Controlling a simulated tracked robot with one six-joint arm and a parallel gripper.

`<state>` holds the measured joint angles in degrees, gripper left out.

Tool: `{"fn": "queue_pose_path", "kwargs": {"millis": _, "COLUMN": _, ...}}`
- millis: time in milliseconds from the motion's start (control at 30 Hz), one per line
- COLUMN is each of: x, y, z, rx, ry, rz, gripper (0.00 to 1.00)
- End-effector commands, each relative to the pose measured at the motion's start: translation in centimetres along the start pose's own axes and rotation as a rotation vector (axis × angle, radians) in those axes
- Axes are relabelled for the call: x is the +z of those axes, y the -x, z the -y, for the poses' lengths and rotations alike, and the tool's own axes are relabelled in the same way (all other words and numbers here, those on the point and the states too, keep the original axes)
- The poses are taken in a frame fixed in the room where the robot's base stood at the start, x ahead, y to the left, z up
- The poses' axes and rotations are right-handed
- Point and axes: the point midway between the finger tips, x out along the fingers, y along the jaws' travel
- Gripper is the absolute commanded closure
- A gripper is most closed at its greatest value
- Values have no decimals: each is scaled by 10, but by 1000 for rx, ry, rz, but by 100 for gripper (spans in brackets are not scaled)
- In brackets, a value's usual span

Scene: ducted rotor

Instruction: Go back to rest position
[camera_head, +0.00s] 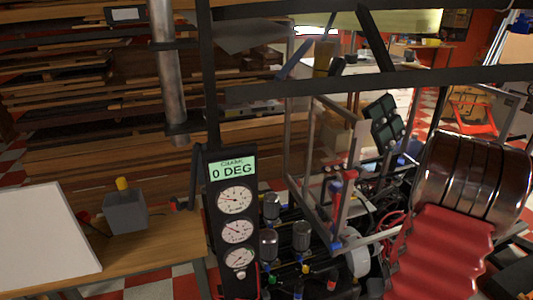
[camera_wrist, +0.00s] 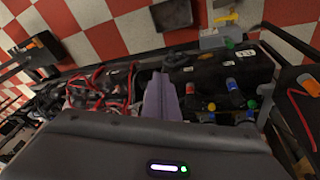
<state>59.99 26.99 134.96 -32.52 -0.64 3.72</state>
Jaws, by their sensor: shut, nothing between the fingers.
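My gripper (camera_wrist: 160,80) shows in the wrist view as narrow purple-grey fingers pressed together, with nothing held. They point away from the wide dark wrist housing at the bottom, which carries a small lit indicator. Below and around the fingers are a dark frame with red cables and a black block (camera_wrist: 232,72) with blue, red and green fittings. I cannot tell whether the fingertips touch anything. I cannot clearly make out my gripper in the head view.
In the head view, a black gauge panel (camera_head: 234,220) reading "0 DEG" stands upright in the middle. A wooden table (camera_head: 165,245) holds a grey box with a yellow button (camera_head: 125,207). Wood racks (camera_head: 90,130) fill the left back. Metal bars cross the machine area on the right.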

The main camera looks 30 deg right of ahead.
Motion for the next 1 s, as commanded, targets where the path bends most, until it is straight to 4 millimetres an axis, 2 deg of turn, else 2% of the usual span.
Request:
{"fn": "queue_pose_path", "kwargs": {"millis": 33, "x": -3, "y": 11, "z": 4, "rx": 9, "ry": 4, "rz": 12, "gripper": 100}}
{"fn": "queue_pose_path", "kwargs": {"millis": 467, "x": -8, "y": 94, "z": 50, "rx": 31, "ry": 11, "rz": 120, "gripper": 100}}
{"fn": "queue_pose_path", "kwargs": {"millis": 1000, "x": 0, "y": 197, "z": 130, "rx": -24, "ry": 56, "rz": 161, "gripper": 100}}
